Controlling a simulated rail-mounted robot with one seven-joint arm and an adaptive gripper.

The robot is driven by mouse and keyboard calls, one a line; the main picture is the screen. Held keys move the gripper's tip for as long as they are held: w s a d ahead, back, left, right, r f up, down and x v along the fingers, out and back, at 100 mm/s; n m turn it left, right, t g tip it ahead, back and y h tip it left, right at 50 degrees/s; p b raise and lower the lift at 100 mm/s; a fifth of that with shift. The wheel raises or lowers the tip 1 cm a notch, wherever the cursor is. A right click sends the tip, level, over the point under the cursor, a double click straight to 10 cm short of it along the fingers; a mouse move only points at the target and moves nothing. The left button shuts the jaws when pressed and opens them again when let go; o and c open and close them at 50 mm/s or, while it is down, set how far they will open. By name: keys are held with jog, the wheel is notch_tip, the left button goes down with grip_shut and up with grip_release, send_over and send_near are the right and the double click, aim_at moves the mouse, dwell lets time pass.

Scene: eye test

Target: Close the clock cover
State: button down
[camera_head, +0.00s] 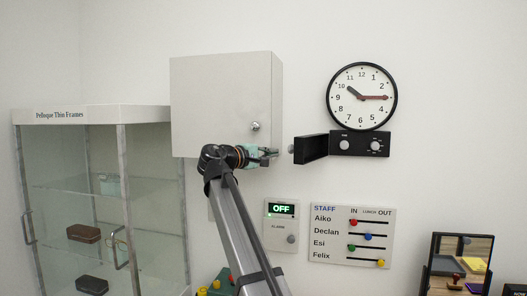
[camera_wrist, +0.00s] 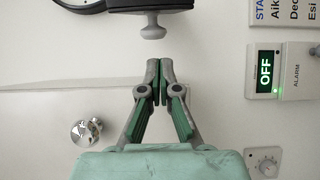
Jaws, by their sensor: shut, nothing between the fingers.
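The round clock (camera_head: 361,97) hangs on the wall, with a black control box (camera_head: 372,144) with two dials under it. The black cover (camera_head: 312,148) stands swung open at the left side of this box. A small grey knob (camera_head: 291,150) sticks out from the cover's left end; the knob also shows in the wrist view (camera_wrist: 152,29), just beyond my fingertips. My gripper (camera_head: 275,153) is a little left of the knob, apart from it. In the wrist view the fingertips (camera_wrist: 159,66) are together and empty. Part of the clock's rim shows at the top left there.
A white wall cabinet (camera_head: 220,100) with a round silver knob (camera_head: 255,126) is above and left of my gripper. Below are an alarm panel (camera_head: 281,222) reading OFF and a staff board (camera_head: 352,235) with sliders. A glass display case (camera_head: 95,200) stands left.

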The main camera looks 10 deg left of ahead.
jog(key=p+x, duration=0.1)
jog(key=x, duration=0.3)
jog(key=shift+w+d, duration=0.1)
jog(key=shift+w, duration=0.1)
